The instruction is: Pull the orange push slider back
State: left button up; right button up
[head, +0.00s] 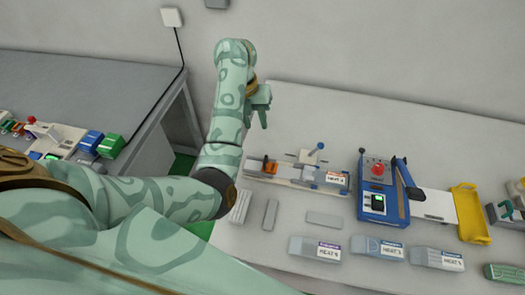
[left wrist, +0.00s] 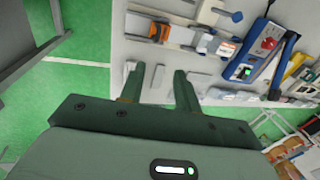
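The orange push slider (head: 268,167) sits near the left end of a pale, long fixture (head: 290,180) on the light table. It also shows in the left wrist view (left wrist: 154,31), toward the top, beyond my fingers. My left gripper (head: 258,116) is raised behind and to the left of the fixture in the head view, apart from the slider. In the left wrist view its two green fingers (left wrist: 158,70) stand spread with nothing held between them. My right gripper is in neither view.
A blue machine with a red button (head: 377,170) and a lever stands right of the fixture. A yellow tray (head: 470,212) lies farther right. Grey blocks and labelled boxes (head: 315,249) line the front. A grey table (head: 85,85) stands left, across a green floor gap.

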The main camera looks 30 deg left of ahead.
aim_at(265, 158)
pick_arm(q)
jog(key=f+b, duration=0.2)
jog(key=f, duration=0.3)
jog(key=d+f+b, duration=0.1)
jog(key=f+b, duration=0.2)
jog(key=f, duration=0.2)
jog(key=w+d+f+b, duration=0.1)
jog(key=f+b, duration=0.2)
jog(key=f, duration=0.2)
jog(key=shift+d+f, duration=0.1)
jog(key=shift+f, duration=0.05)
jog(key=shift+d+f+b, duration=0.15)
jog(key=shift+f+b, duration=0.25)
grip_shut()
